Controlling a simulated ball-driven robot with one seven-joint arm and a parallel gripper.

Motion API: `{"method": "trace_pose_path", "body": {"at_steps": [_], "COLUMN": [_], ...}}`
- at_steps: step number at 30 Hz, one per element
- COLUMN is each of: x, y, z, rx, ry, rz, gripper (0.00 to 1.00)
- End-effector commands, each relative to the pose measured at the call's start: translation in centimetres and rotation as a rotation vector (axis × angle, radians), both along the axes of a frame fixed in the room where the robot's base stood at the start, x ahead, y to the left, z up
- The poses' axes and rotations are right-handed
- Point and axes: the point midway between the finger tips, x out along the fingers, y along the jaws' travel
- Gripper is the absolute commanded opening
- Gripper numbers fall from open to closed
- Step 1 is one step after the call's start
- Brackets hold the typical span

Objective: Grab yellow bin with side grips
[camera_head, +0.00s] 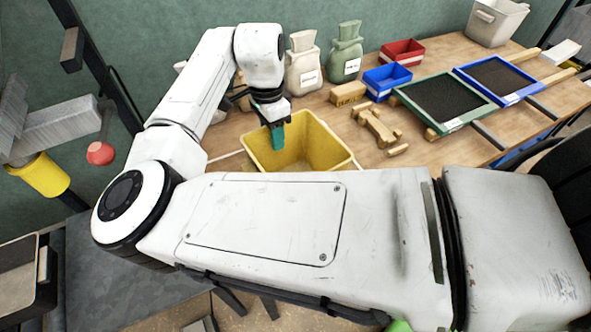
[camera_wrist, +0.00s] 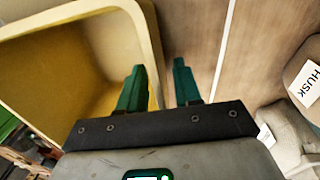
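The yellow bin (camera_head: 322,150) stands on the wooden table, open at the top and empty as far as I can see. My gripper (camera_head: 275,132) is at the bin's back left wall, pointing down. In the wrist view, the bin (camera_wrist: 60,80) fills the upper left. My gripper (camera_wrist: 158,76) shows two green fingers apart, with the bin's rim running between them. The left finger is on the inner side of the wall, the right finger outside. Clear space shows beside the right finger. The bin's near side is hidden behind my arm in the head view.
Behind the bin stand a cream sack (camera_head: 303,68) and a green sack (camera_head: 345,55). Wooden blocks (camera_head: 377,127) lie right of the bin. Beyond are blue (camera_head: 387,80) and red (camera_head: 402,52) bins, framed sieves (camera_head: 446,100) and a white tub (camera_head: 495,22).

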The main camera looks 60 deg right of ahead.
Motion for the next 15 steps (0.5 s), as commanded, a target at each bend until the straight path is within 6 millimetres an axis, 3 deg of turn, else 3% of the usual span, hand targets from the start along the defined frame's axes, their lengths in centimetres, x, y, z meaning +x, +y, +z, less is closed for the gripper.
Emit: {"method": "trace_pose_path", "body": {"at_steps": [7,15], "x": [-0.01,-0.01], "y": [0.01,0.01], "z": [-0.17,-0.15], "rx": [0.0,0.0], "ry": [0.0,0.0], "rz": [0.0,0.0], "gripper": [0.33,0.07]}}
